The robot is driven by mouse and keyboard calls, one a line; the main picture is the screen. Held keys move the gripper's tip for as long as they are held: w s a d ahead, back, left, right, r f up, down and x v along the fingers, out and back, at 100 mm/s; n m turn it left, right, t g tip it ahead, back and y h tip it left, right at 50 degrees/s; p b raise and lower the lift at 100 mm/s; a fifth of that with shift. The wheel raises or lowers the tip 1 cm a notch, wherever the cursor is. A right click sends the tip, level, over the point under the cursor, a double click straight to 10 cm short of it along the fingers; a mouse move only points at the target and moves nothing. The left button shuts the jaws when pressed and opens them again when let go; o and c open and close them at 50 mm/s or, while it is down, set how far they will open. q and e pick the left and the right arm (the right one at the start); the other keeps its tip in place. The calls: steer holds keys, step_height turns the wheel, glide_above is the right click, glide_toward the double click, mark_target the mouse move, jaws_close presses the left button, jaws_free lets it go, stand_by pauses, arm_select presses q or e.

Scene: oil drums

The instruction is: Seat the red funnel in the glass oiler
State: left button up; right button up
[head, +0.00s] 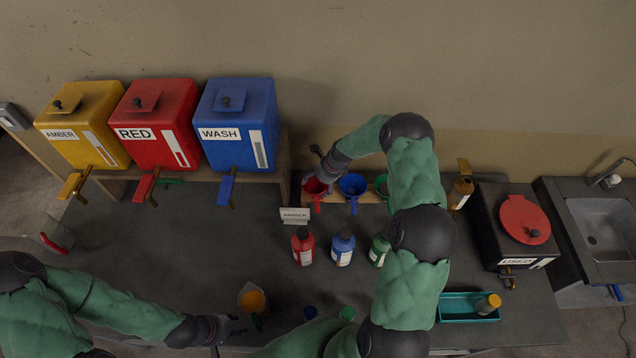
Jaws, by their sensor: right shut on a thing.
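The red funnel (317,188) is at the left end of a small wooden rack at the back of the bench. My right gripper (319,168) reaches over from the right and is shut on the red funnel at its rim. I cannot tell whether the funnel is clear of the rack. I cannot surely pick out the glass oiler; a clear vessel with amber contents (252,299) stands at the front of the bench. My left gripper (232,330) is low beside that vessel, and its finger opening is unclear.
A blue funnel (353,185) and a green funnel (381,184) share the rack. A teal tray (461,307) is right. The bench's left middle is mostly clear.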

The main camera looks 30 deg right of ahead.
mark_target(318, 189)
arm_select(q)
steer(key=shift+r, duration=0.15)
arm_select(e)
steer(key=shift+r, duration=0.2)
arm_select(q)
steer(key=shift+r+p, duration=1.65)
steer(key=shift+p, duration=0.1)
arm_select(e)
steer(key=shift+r, duration=2.15)
